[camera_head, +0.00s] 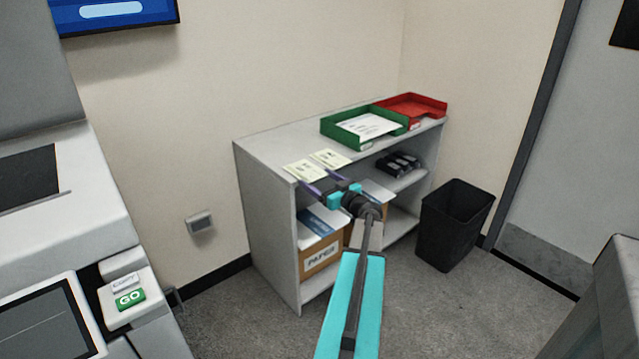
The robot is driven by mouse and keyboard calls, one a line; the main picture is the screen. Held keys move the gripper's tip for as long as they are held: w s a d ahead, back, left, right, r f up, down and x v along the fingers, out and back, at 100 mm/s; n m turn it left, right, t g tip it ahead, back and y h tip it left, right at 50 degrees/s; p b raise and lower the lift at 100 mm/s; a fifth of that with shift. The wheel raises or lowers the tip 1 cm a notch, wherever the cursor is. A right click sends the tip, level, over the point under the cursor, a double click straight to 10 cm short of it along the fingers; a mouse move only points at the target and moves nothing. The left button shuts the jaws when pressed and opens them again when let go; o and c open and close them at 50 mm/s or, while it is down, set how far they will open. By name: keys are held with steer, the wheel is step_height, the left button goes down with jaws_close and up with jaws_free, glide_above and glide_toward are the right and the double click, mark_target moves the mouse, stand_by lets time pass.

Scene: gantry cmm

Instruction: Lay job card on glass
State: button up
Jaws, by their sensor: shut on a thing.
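Two pale cards with dark print, a left one (304,169) and a right one (330,159), show side by side at the front left edge of the shelf top. My gripper (318,184), with teal and purple parts, reaches to them from below right. Its jaws are shut on a job card; which of the two pale pieces is held, and whether it is lifted off the shelf, I cannot tell. The dark flat panel that looks like the glass (28,179) is on the white machine (85,207) at far left, well away from my gripper.
The grey shelf unit (267,218) carries a green tray (341,132) with papers and a red tray (430,106). A paper box (320,256) is inside. A black bin (452,232) stands right of it.

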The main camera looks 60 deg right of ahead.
steer(key=shift+f+b, duration=0.25)
steer(key=shift+b, duration=0.25)
stand_by(0.3)
steer(key=o, duration=1)
steer(key=shift+r+p, duration=0.2)
steer(key=shift+p, duration=1.45)
steer(key=b+v, duration=0.3)
steer(key=v, duration=1)
steer(key=shift+s+a+f, duration=0.15)
steer(key=shift+s+a, duration=0.05)
steer(key=shift+s, duration=0.15)
